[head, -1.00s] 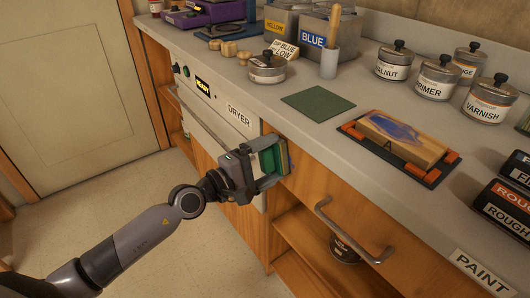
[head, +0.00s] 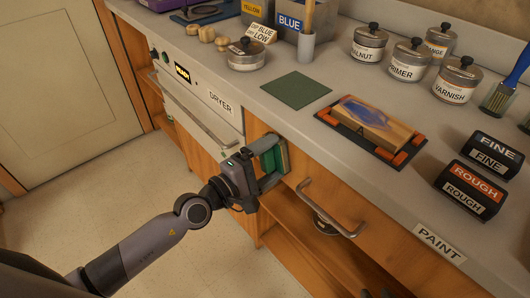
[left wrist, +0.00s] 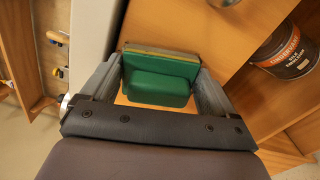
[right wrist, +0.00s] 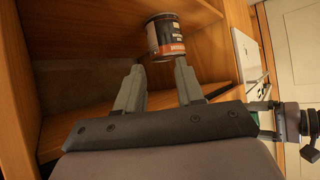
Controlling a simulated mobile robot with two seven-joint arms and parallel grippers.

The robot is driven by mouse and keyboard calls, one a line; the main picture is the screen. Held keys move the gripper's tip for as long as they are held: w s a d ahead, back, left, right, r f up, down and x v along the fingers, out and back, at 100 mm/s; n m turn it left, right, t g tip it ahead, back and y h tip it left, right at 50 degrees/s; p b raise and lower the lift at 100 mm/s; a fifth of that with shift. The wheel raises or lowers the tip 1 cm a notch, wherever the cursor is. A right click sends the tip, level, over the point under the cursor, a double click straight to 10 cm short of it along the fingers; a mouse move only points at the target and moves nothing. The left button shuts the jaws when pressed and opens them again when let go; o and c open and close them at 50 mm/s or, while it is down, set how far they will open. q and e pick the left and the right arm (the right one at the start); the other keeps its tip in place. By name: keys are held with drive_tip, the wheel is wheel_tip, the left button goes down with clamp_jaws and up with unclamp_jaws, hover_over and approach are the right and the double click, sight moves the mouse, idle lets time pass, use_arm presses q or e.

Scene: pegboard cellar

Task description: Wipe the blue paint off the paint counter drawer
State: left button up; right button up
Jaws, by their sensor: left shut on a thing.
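The drawer front (head: 295,182) is orange wood with a grey bar handle (head: 325,208), under the counter edge. My left gripper (head: 272,165) is shut on a green block (head: 269,160), left of the handle. In the left wrist view the green block (left wrist: 158,85) sits between both fingers, its yellowish layer facing the wood and seemingly against it. No blue paint shows on the visible part of the drawer front; the part behind the block is hidden. My right gripper (right wrist: 158,80) is open and empty, facing an open shelf below.
A paint can (right wrist: 170,35) stands on the shelf. On the counter lie a wooden block marked A (head: 375,120) with a blue patch, in a dark tray (head: 325,116), a green mat (head: 296,90) and several lidded pots. The dryer (head: 190,85) is left of the drawer.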

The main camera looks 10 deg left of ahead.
use_arm(q)
drive_tip(key=shift+w+a+f+b, duration=0.15)
drive_tip(key=shift+w+a+b, duration=0.65)
drive_tip(key=shift+a+b, duration=0.2)
drive_tip(key=w+a+b, duration=0.1)
drive_tip(key=a+b, duration=0.1)
drive_tip(key=w+a+b, duration=0.2)
drive_tip(key=shift+r, duration=0.2)
approach(260, 135)
drive_tip(key=shift+b, duration=0.4)
